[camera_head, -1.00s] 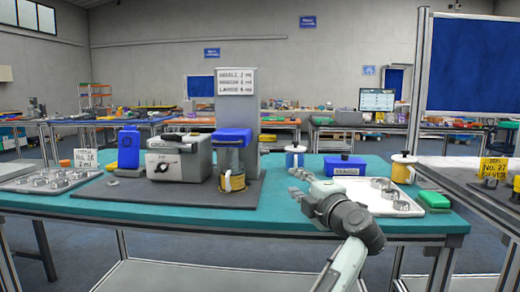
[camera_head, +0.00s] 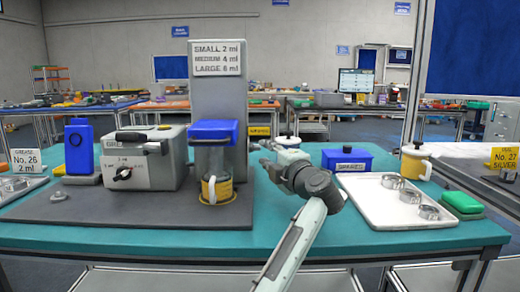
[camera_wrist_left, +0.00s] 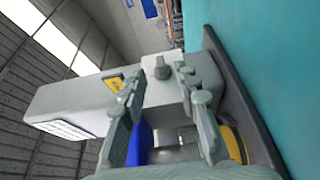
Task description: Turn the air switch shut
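A grey knob (camera_wrist_left: 162,68), which may be the air switch, sits on the side of the grey column (camera_wrist_left: 75,105) in the left wrist view, near a yellow label (camera_wrist_left: 114,84). The head view shows the column (camera_head: 219,97) and label (camera_head: 260,131), but I cannot make out the knob there. My left gripper (camera_head: 266,155) is right of the column. Its fingers (camera_wrist_left: 159,82) are apart, with nothing held between them; the knob shows between and beyond the tips. I cannot tell whether they touch it, nor the switch's setting. My right gripper is not in view.
To the right are a blue box (camera_head: 346,161), a white tray (camera_head: 385,213) and a green box (camera_head: 462,203).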

